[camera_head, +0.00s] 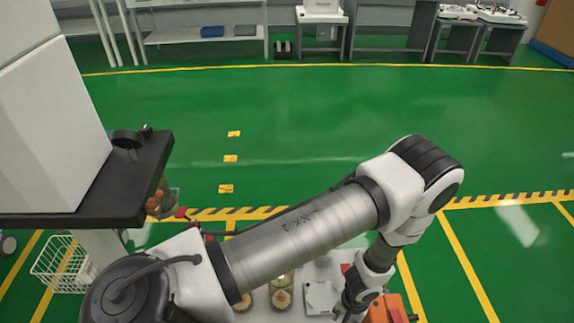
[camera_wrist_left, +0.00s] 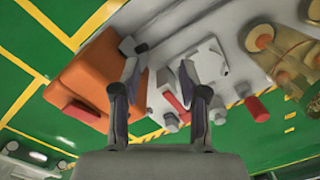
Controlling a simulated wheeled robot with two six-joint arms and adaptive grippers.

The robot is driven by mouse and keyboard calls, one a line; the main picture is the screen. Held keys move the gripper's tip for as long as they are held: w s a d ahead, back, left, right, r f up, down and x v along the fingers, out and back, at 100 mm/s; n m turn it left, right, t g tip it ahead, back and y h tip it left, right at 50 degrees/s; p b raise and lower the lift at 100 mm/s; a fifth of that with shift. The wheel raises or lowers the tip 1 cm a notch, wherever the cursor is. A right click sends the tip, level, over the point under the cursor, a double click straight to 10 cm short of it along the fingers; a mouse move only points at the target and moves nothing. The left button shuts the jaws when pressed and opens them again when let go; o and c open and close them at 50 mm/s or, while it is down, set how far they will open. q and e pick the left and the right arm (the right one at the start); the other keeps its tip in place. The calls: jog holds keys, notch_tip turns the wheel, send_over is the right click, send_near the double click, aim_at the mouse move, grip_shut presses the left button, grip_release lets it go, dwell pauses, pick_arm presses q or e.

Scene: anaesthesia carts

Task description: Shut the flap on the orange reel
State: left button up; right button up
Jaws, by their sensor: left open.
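An orange boxy body (camera_wrist_left: 95,75), which I take for the orange reel, lies at the left in the left wrist view, with a dark red piece (camera_wrist_left: 82,112) on its lower side. It also shows at the bottom edge of the head view (camera_head: 388,309), partly cut off. I cannot clearly make out its flap or how far it stands open. My left gripper (camera_wrist_left: 158,72) is open and looks empty. Its left finger overlaps the orange body's right edge in the picture; I cannot tell whether they touch. My right gripper is not in view.
A white square plate (camera_wrist_left: 207,62) with a small knob lies right of the gripper. Brass-and-glass parts (camera_wrist_left: 285,55) and red-capped pieces (camera_wrist_left: 257,109) stand farther right on a pale surface. A wire basket (camera_head: 62,264) stands at left.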

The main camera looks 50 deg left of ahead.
pick_arm(q)
jog(key=s+a+r+m+p, duration=0.1)
jog(key=s+a+r+p, duration=0.1)
jog(key=s+r, duration=0.3)
jog(key=s+a+r+m+p, duration=0.1)
jog(key=s+a+r+p, duration=0.1)
jog(key=s+a+r, duration=0.3)
jog(key=s, duration=0.4)
jog(key=shift+s+m, duration=0.3)
